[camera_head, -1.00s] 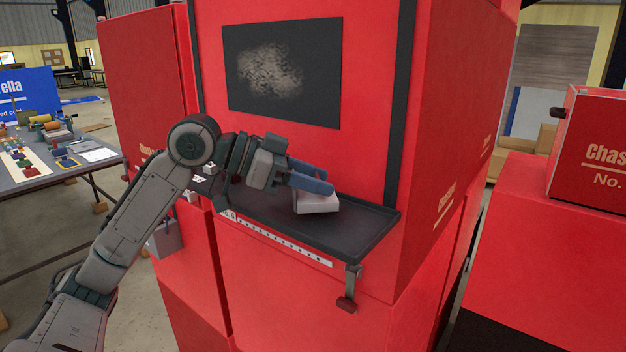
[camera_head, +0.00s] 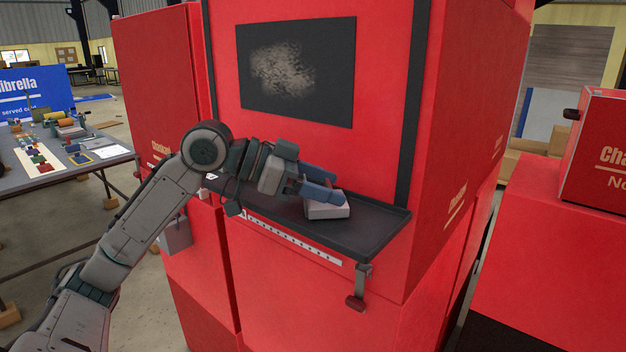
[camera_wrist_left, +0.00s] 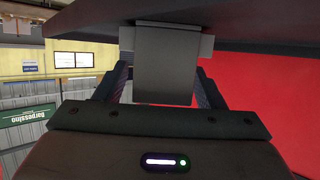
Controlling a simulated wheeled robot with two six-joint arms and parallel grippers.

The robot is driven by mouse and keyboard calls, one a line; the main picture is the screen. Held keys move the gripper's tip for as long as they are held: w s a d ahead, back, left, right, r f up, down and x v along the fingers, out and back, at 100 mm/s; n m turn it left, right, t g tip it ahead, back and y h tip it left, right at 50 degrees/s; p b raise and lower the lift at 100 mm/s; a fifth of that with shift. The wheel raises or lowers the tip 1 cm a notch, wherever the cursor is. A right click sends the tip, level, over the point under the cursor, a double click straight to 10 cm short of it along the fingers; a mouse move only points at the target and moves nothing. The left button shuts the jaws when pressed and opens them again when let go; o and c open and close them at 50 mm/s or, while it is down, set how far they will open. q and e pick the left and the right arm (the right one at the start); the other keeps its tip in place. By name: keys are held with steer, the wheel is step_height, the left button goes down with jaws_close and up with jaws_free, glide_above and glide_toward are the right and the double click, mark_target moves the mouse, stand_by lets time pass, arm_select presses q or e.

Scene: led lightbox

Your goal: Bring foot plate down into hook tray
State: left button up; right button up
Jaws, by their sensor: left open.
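The foot plate, a pale grey block (camera_head: 328,211), rests on the dark hook tray (camera_head: 375,232) on the front of the red cabinet. It also shows in the left wrist view as a grey body (camera_wrist_left: 165,65) with a wider part against the dark tray surface (camera_wrist_left: 250,22). My left gripper (camera_head: 322,184) is open, its blue fingers at the block and partly covering it. In the left wrist view the two fingers (camera_wrist_left: 164,88) stand on either side of the block, with gaps visible. My right gripper is not in view.
A black panel (camera_head: 297,70) is on the cabinet face above the tray. A white scale strip (camera_head: 290,240) runs along the tray's front, and a hook (camera_head: 358,290) hangs below its right end. A cluttered table (camera_head: 65,165) stands at left. The tray's right end is clear.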

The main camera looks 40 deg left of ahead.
arm_select(q)
steer(key=shift+s+a+b, duration=0.15)
steer(key=shift+a+b, duration=0.15)
steer(key=shift+b, duration=0.15)
steer(key=b+v, duration=0.8)
steer(key=v, duration=0.2)
steer(key=shift+s+a+r, duration=0.1)
steer(key=shift+s+r, duration=0.1)
steer(key=shift+r, duration=0.05)
steer(key=shift+s+a+r+b, duration=0.25)
steer(key=shift+a+r+b, duration=0.05)
steer(key=shift+b, duration=0.05)
steer(key=shift+f, duration=0.1)
